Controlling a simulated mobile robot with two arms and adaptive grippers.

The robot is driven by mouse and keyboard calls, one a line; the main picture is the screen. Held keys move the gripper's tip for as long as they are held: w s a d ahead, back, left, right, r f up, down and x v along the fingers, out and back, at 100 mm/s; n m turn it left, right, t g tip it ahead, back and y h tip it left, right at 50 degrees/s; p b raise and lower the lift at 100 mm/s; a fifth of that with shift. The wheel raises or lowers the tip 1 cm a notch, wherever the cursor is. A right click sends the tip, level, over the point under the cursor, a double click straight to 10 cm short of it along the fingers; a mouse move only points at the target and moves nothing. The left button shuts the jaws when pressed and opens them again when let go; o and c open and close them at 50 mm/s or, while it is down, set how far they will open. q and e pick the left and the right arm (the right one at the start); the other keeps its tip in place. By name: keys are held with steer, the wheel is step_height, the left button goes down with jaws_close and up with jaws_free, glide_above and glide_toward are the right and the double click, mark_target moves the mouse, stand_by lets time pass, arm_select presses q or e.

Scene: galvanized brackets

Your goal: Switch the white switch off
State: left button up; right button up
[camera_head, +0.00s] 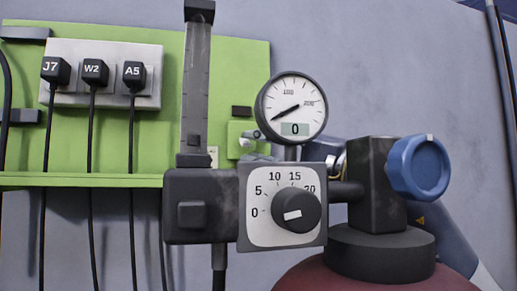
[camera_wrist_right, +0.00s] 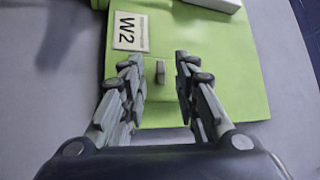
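In the right wrist view, a small pale block that looks like the switch (camera_wrist_right: 160,72) stands out from a green panel (camera_wrist_right: 205,85). It lies between the two finger lines of my right gripper (camera_wrist_right: 157,61), with a visible gap on each side. The gripper is open and holds nothing. A pale label reading W2 (camera_wrist_right: 130,32) is on the panel beside the switch. In the head view my right gripper is largely hidden behind the gauge and regulator, and I cannot make out the switch clearly there. My left gripper is not in view.
A regulator with a dial (camera_head: 285,212), a round gauge (camera_head: 292,107) and a blue knob (camera_head: 418,167) stand in front, above a red cylinder (camera_head: 375,284). A white socket strip (camera_head: 115,52) holds black plugs J7, W2 and A5, their cables hanging down.

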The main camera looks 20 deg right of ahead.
steer(key=v, duration=1.1)
steer(key=shift+s+d, duration=0.25)
